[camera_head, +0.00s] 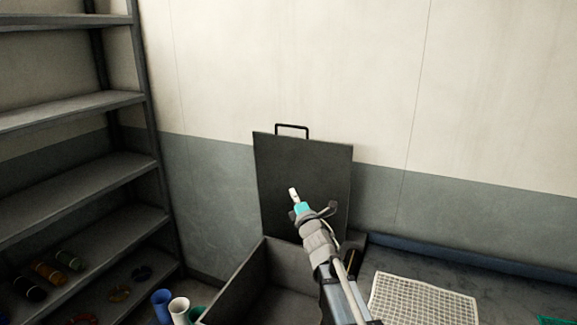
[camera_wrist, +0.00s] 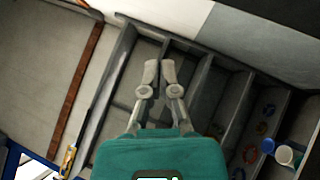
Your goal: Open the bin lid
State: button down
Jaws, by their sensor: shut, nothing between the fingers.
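The bin (camera_head: 233,283) is a dark grey box in the lower middle of the head view. Its lid (camera_head: 300,165) stands upright at the back, near the wall, with a black handle (camera_head: 292,126) along its top edge. The bin's inside is visible from above, partly hidden by my arm. My gripper (camera_head: 293,194) is in front of the lid's face, with its pale fingertips pointing up. In the wrist view my gripper (camera_wrist: 160,72) has its fingers together, with nothing between them. I cannot tell whether it touches the lid.
Shelving (camera_head: 75,190) stands at the left, with several coloured rolls on lower shelves. A blue cup (camera_head: 161,304) and a white cup (camera_head: 179,309) stand left of the bin. A white grid (camera_head: 425,300) lies on a dark surface at right.

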dwell(0.4)
jog(key=d+p+x, duration=0.1)
jog(key=p+x, duration=0.1)
jog(key=x, duration=0.4)
jog(key=w+d+p+x, duration=0.1)
jog(key=p+x, duration=0.1)
jog(key=x, duration=0.5)
jog(key=shift+d+r+p, duration=0.3)
jog(key=shift+r+p, duration=0.05)
jog(key=shift+p, duration=0.05)
jog(key=shift+s, duration=0.1)
